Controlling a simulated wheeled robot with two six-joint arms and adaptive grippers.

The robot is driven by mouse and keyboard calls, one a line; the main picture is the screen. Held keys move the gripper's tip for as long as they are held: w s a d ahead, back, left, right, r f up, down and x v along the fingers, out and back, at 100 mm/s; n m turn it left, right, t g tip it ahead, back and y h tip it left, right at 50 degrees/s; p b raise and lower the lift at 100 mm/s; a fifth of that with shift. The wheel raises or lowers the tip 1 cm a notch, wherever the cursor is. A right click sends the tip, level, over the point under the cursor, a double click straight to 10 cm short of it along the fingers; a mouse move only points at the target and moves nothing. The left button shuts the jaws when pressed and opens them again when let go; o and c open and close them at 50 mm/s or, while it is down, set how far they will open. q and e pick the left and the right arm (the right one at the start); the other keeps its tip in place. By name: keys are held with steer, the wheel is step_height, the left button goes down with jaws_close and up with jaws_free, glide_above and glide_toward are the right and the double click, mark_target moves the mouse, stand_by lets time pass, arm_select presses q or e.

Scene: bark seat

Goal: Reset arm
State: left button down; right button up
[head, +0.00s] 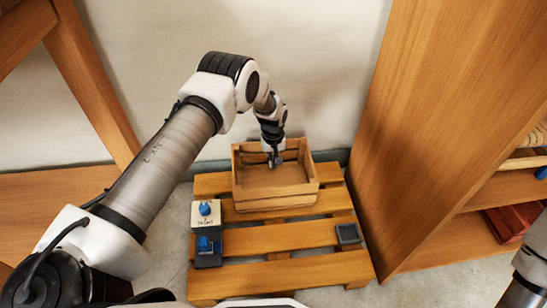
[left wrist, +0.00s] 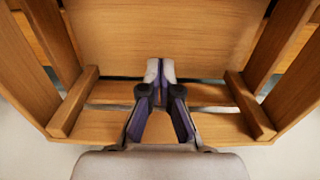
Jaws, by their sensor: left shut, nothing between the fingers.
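My left gripper (head: 275,159) is shut and empty. It points down into a wooden crate (head: 275,204) that stands on a slatted wooden pallet. In the left wrist view the closed fingertips (left wrist: 160,70) are together over the crate (left wrist: 65,100), with its bare floor and slatted walls around them. I cannot tell whether the fingertips touch the crate floor. The crate looks empty. At the lower right of the head view only a part of my right arm shows; its gripper is out of view.
The pallet (head: 290,272) holds a white block with a blue knob (head: 205,211), a dark block with a blue part (head: 208,247) and a small dark square piece (head: 348,234). A tall wooden cabinet (head: 440,130) stands close on the right. A wooden frame (head: 95,85) stands at the left.

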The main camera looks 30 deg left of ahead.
arm_select(q)
step_height(320, 180, up, 7)
steer(key=p, duration=0.2)
steer(key=shift+p, duration=0.3)
arm_select(e)
step_height(320, 180, up, 4)
steer(key=shift+a, duration=0.1)
